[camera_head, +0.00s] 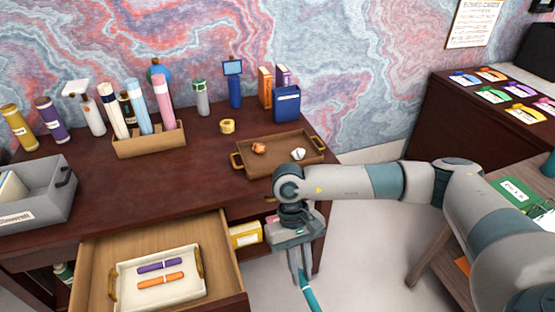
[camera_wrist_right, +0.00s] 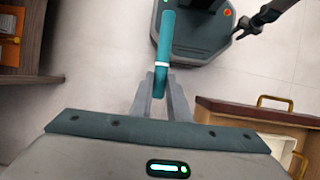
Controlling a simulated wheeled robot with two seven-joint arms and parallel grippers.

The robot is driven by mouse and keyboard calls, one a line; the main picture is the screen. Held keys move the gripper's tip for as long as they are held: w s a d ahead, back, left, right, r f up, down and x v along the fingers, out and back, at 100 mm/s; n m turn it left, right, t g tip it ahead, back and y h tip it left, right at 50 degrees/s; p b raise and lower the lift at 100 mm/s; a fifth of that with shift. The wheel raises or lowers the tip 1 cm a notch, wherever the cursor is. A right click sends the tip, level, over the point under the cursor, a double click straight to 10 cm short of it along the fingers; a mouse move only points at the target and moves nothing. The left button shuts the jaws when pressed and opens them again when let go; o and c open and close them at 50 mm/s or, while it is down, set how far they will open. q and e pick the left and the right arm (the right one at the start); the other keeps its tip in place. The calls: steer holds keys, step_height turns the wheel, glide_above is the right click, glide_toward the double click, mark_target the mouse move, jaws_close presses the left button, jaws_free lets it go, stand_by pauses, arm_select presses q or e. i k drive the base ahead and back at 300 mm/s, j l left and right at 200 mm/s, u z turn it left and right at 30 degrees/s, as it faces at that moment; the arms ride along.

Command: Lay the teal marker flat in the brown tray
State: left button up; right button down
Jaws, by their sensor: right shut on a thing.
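The teal marker (camera_head: 309,297) is between the fingers of my right gripper (camera_head: 300,268), which is shut on it. In the right wrist view the marker (camera_wrist_right: 165,50) sticks out past the fingertips of the right gripper (camera_wrist_right: 160,88), with a white band near the grip. The gripper hangs over the floor, to the right of the open drawer and in front of the desk. The brown tray (camera_head: 240,167) sits on the desk's right part, with an orange object and a white object in it. My left gripper is not in view.
The open drawer (camera_head: 95,285) holds a white tray (camera_head: 125,294) with a purple and an orange marker. A yellow tape roll (camera_head: 227,126) lies left of the brown tray. Blue box (camera_head: 287,104) and bottles stand behind. The desk's middle (camera_head: 170,180) is clear.

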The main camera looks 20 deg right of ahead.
mark_target(279, 154)
steer(key=u, duration=0.6)
steer(key=l+u, duration=0.75)
steer(key=l, duration=0.2)
steer(key=l+u, duration=0.4)
steer(key=k+l, duration=0.1)
steer(key=l, duration=0.35)
steer(key=k+l+u, duration=0.1)
steer(key=l, duration=0.3)
steer(key=k+l, duration=0.1)
steer(key=l, duration=0.35)
steer(key=k+l, duration=0.1)
steer(key=l, duration=0.3)
steer(key=u, duration=0.05)
